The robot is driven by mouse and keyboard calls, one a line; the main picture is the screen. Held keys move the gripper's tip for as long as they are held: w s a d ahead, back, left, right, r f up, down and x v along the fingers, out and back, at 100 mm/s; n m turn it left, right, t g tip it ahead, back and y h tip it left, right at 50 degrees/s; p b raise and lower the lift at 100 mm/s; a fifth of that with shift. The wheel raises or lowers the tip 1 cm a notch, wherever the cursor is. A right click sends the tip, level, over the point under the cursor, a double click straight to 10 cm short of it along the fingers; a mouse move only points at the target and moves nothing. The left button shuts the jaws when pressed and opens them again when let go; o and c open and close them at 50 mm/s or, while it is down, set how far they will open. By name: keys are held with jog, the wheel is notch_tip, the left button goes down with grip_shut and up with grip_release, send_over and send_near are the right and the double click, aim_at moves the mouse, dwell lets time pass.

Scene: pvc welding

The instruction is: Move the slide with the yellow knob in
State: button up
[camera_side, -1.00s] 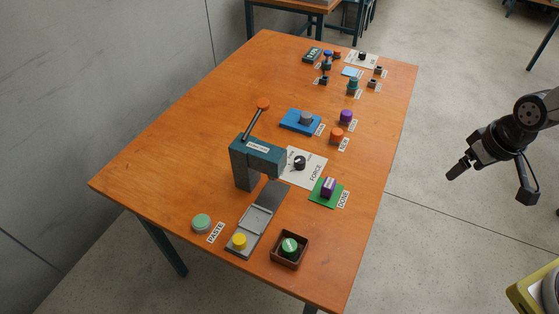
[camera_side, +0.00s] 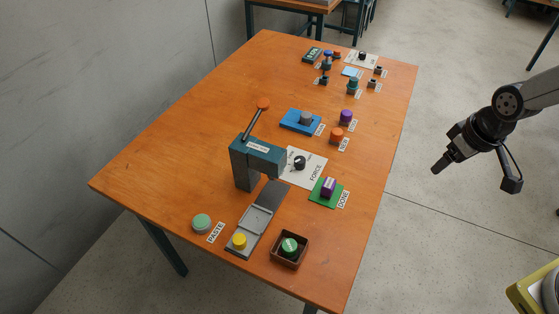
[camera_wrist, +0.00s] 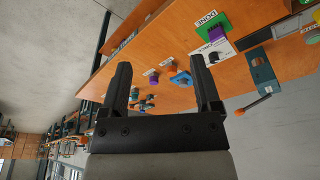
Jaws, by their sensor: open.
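The yellow knob (camera_side: 239,241) stands on the front end of a grey slide (camera_side: 257,218). The slide lies on a dark track in front of the teal press (camera_side: 258,160), pulled out from under the press head. The press has a lever with an orange ball end, standing up at a tilt. My gripper (camera_side: 437,169) is in the air to the right of the table, well apart from the slide. In the wrist view its two black fingers (camera_wrist: 163,90) are spread with nothing between them. The press also shows in the wrist view (camera_wrist: 262,72); the yellow knob cannot be made out there.
A brown box (camera_side: 289,250) holding a green-topped piece stands right of the knob. A pale green paste pot (camera_side: 201,223) is to its left. A purple piece on the green DONE pad (camera_side: 326,192) and the FORCE dial plate (camera_side: 302,167) are near the press.

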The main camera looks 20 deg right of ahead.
jog(key=w+a+f+n+y, duration=0.1)
jog(key=w+a+f+n, duration=0.1)
jog(key=w+a+n, duration=0.45)
jog(key=n+g+y, duration=0.3)
jog(key=n, duration=0.7)
send_near(239, 239)
notch_tip(239, 239, down, 2)
jog(key=shift+s+a+f, duration=0.1)
jog(key=shift+s+a, duration=0.1)
jog(key=shift+a, duration=0.2)
jog(key=shift+f, duration=0.1)
jog(key=shift+x, duration=3.8)
jog(key=shift+w, duration=0.15)
